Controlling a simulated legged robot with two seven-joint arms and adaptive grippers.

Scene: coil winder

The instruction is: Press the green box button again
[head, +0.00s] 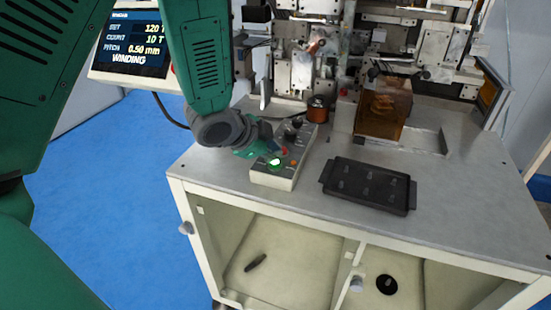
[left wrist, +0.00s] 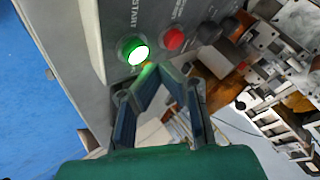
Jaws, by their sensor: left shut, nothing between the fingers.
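The control box (head: 273,180) stands near the front left edge of the machine table. Its green button (head: 274,162) is lit, and in the left wrist view the lit green button (left wrist: 134,50) sits under the word START. A red button (left wrist: 173,38) is beside it. My left gripper (head: 260,150) is over the box, next to the green button. In the left wrist view its fingertips (left wrist: 160,68) are together and empty, close to the green button's lower right; I cannot tell whether they touch it. My right gripper is not in view.
A black tray (head: 368,186) with several small pegs lies right of the box. A copper spool (head: 318,108) and an amber guard (head: 382,108) stand behind. A screen (head: 135,38) at upper left reads WINDING. The winder fills the back. An open cabinet is below the table.

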